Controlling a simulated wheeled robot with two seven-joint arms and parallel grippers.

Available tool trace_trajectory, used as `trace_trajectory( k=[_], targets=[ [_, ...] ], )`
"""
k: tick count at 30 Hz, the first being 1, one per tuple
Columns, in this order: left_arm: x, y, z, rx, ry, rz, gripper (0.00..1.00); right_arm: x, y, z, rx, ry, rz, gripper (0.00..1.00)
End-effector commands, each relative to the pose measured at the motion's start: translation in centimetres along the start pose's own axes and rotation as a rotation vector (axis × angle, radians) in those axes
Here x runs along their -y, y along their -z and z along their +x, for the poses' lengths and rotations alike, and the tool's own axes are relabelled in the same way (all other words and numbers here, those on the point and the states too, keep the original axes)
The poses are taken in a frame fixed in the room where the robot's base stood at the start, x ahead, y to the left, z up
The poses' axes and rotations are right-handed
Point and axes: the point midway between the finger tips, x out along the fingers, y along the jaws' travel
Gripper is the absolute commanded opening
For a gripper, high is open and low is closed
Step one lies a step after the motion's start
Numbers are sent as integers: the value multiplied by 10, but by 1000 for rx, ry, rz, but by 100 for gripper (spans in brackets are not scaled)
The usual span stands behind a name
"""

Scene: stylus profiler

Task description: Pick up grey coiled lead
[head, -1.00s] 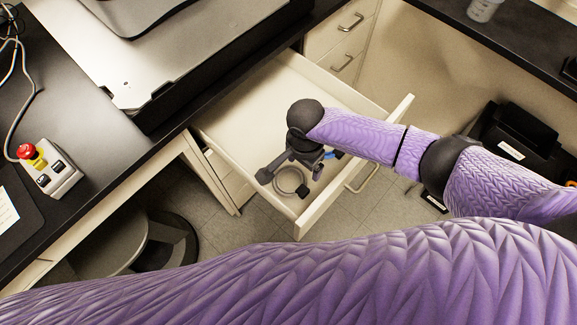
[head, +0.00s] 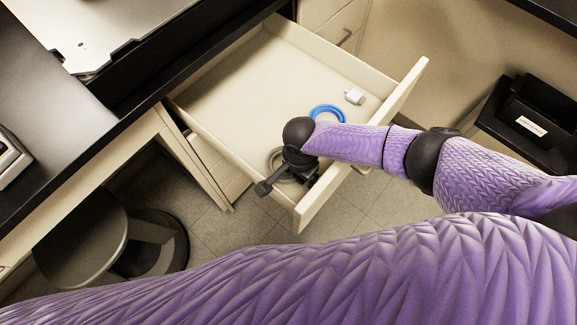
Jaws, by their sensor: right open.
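The grey coiled lead (head: 275,157) lies in the front corner of the open drawer (head: 235,83), nearest me. My right gripper (head: 287,181) is over that corner, pointing down with its jaws open. It hides most of the lead, and only part of the coil shows beside and between the dark gripper parts. I cannot tell whether the fingers touch the lead or how high they are above it. My left gripper is not in view.
A blue coil (head: 327,112) and a small white block (head: 355,96) lie farther right in the drawer. The drawer walls stand close around the gripper. A black bin (head: 540,115) is at the right and a stool (head: 85,240) at lower left.

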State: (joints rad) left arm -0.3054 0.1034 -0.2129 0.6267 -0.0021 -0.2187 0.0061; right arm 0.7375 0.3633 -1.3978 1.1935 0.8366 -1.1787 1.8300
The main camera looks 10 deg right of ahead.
Motion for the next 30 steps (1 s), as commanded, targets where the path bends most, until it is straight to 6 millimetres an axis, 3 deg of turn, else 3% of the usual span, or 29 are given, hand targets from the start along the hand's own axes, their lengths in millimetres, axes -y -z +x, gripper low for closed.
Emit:
trace_trajectory(
  k=[5, 17, 25, 30],
  targets=[
    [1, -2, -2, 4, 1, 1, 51, 0, 0, -2, 0, 0, 0, 83],
    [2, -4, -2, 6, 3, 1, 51, 0, 0, -2, 0, 0, 0, 0],
    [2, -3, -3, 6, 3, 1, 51, 0, 0, -3, 0, 0, 0, 0],
    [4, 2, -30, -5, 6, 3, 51, -2, 0, -43, -2, 3, 0, 0]
  ],
)
